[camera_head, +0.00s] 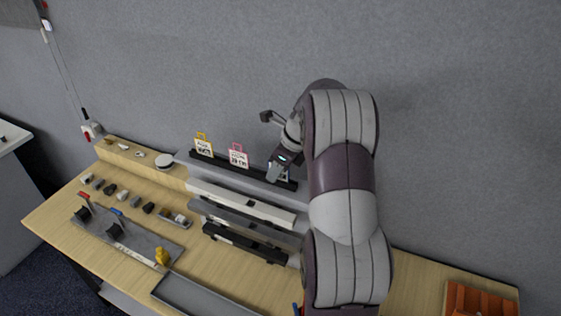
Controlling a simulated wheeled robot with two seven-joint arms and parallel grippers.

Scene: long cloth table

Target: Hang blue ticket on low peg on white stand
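My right arm comes down the middle of the camera_head view and hides part of the table. Its gripper (273,172) is over the right end of a dark rail (228,167) at the back of the table. I cannot tell whether its fingers are open or shut. A small bluish patch beside the gripper may be the blue ticket, but it is mostly hidden. A yellow-topped ticket (203,147) and a pink-topped ticket (238,156) stand upright at the rail, left of the gripper. I cannot make out a low peg or be sure which piece is the white stand. My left gripper is not in view.
White and grey bars (240,203) lie in front of the rail. Several small dark and light pieces and a grey plate (140,243) with a yellow figure (162,256) are at left. A grey tray (205,297) is in front; an orange-brown crate (480,300) is at right.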

